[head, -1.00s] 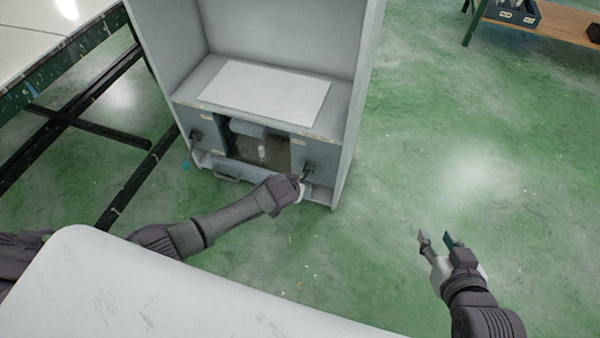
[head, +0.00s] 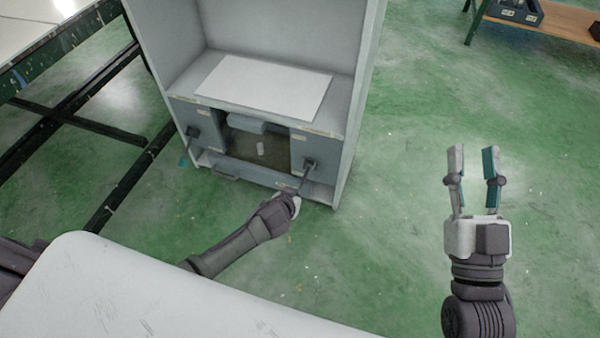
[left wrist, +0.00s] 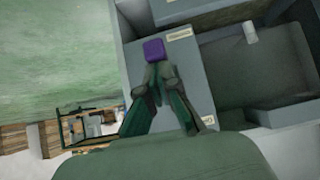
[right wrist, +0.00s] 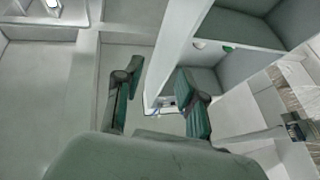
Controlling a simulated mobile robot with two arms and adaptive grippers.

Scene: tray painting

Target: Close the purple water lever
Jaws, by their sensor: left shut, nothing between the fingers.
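The purple water lever's end (left wrist: 155,50) shows as a purple block in the left wrist view, just beyond my left fingertips. My left gripper (left wrist: 157,74) is shut with nothing between its fingers; its tips are close to or touching the purple block, I cannot tell which. In the head view my left gripper (head: 302,180) is at the lower right front of the grey cabinet (head: 348,130), below a dark lever mount (head: 310,163). The purple colour cannot be made out there. My right gripper (head: 474,165) is open and empty over the floor, right of the cabinet.
A second lever (head: 192,133) with a cyan end (head: 183,162) is on the cabinet's left front. A recess between the levers holds a small white object (head: 260,149). A white surface (head: 170,290) lies in the foreground. Open green floor lies to the right.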

